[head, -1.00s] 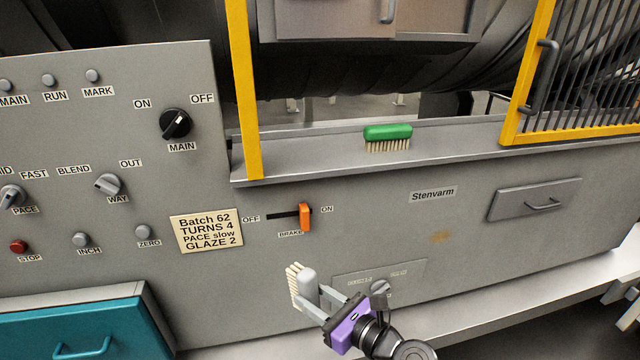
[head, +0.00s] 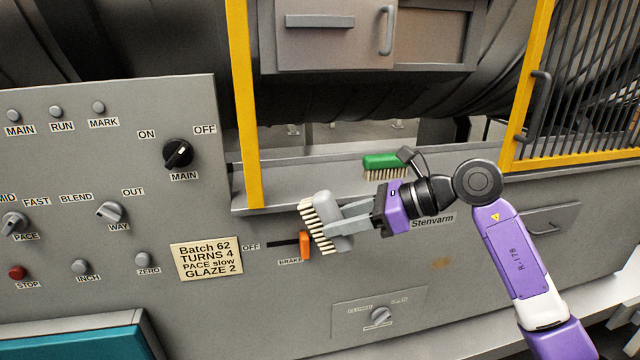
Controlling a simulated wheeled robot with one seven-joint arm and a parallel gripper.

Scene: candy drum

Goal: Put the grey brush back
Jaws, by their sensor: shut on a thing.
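The grey brush (head: 328,211) has a light grey back and pale bristles facing left. No contact between the grey brush and the panel can be made out.
A yellow post (head: 243,110) rises left of the ledge opening, and a yellow barred guard (head: 590,80) stands at right. Knobs and buttons fill the left panel. The ledge left of the green brush is bare.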

